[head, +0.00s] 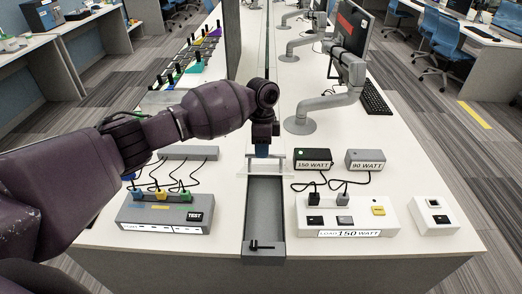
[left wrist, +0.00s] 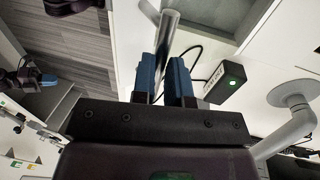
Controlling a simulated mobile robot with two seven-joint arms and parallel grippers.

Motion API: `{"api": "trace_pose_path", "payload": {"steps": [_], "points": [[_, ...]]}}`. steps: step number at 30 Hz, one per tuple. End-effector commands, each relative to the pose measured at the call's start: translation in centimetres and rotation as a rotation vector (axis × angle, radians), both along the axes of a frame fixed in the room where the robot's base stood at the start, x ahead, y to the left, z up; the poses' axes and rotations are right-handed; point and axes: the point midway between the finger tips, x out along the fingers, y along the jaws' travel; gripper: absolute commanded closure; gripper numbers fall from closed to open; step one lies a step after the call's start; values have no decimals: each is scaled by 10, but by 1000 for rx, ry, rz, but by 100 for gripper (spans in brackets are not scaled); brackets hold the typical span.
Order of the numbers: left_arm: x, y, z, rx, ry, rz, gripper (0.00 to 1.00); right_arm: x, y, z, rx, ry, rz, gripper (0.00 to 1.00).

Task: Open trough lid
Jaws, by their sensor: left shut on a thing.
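The trough (head: 264,215) is a long grey channel sunk in the bench, open on top along its visible length. A pale, clear-looking panel (head: 283,160) that appears to be the lid stands raised at its far end, partly hidden by my left gripper. My left gripper (head: 262,152) points down there. In the left wrist view, its blue-padded fingers (left wrist: 166,82) are shut on a round metal bar (left wrist: 168,32), which looks like the lid's handle. Whether the bar joins the panel is hidden. My right gripper does not show clearly in either view.
A black latch (head: 261,245) sits at the trough's near end. Left are a grey TEST box (head: 165,212) with coloured plugs and a grey strip (head: 188,153). Right are the 150 WATT box (head: 314,160), 90 WATT box (head: 365,160), white load panel (head: 348,218) and monitor arm (head: 318,108).

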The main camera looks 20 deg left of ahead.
Motion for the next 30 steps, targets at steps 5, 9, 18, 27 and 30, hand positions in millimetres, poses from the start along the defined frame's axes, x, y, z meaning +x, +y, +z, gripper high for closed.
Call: {"api": "trace_pose_path", "payload": {"steps": [5,9,18,27,30], "points": [[1,5,-12,12,-6,9,80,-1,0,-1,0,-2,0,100],[1,5,-10,12,-8,9,60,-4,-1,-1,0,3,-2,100],[1,3,-6,7,-8,7,60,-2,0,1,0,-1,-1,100],[7,4,23,6,-12,6,60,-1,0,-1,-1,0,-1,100],[11,5,42,6,-13,7,60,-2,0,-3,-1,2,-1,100]]}}
